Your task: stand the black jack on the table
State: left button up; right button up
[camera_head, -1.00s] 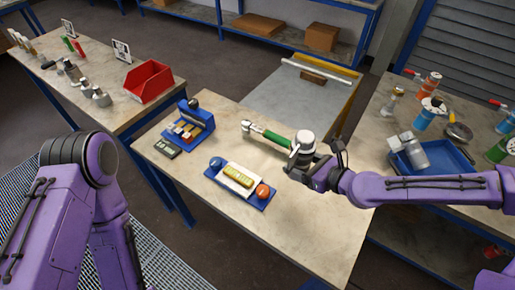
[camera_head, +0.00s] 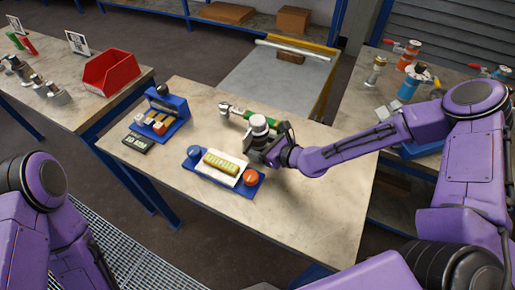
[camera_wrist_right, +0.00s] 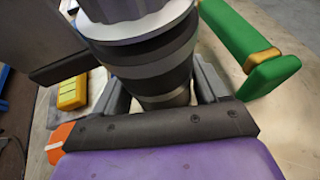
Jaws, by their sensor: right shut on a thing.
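The black jack (camera_head: 259,126), a short dark cylinder with a pale top, is in my right gripper (camera_head: 263,147) over the middle table (camera_head: 310,215). In the right wrist view the jack (camera_wrist_right: 155,62) looks upright, with black and grey bands under a silver top. The right gripper (camera_wrist_right: 163,98) is shut on its lower part, one finger on each side. The jack's foot is hidden by the gripper, so I cannot tell whether it touches the table. My left gripper is out of view; only left arm links show.
A blue panel with a red button (camera_head: 250,177) and yellow block (camera_head: 221,161) is close on the left. A blue rack (camera_head: 172,105) and a small meter (camera_head: 137,142) are farther left. The table's front right is clear.

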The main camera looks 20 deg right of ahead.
jog(key=shift+w, duration=0.15)
jog(key=shift+s, duration=0.3)
jog(key=o, duration=1.7)
jog(key=shift+c, duration=0.2)
